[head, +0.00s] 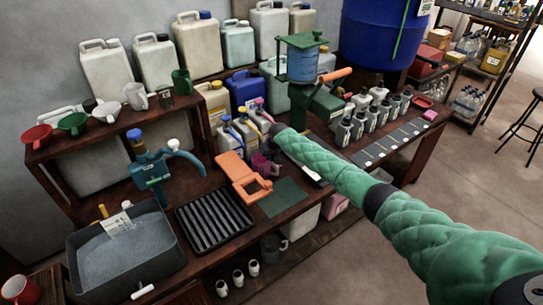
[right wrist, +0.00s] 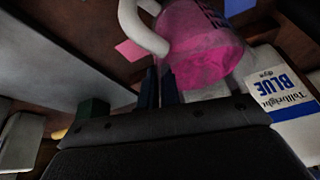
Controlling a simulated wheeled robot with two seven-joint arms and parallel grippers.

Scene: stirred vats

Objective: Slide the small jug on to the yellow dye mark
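A small magenta jug (head: 261,162) stands on the bench, partly hidden by my right arm and the orange frame. In the right wrist view a magenta vessel (right wrist: 205,50), seemingly this jug, is close beyond the fingertips, with a pale loop overlapping it. My right gripper (head: 272,131) is beside the jug in front of the dye bottles; it also shows in the right wrist view (right wrist: 159,82). Its fingers are close together with nothing visible between them. I cannot tell whether they touch the jug. I cannot make out the yellow dye mark. My left gripper is not in view.
White dye bottles (head: 229,138) stand close behind, one labelled blue (right wrist: 280,95). An orange hinged frame (head: 238,172) and a green mat (head: 285,198) lie in front. A ribbed black tray (head: 214,220) is left. A pink patch (right wrist: 130,50) shows near the fingertips.

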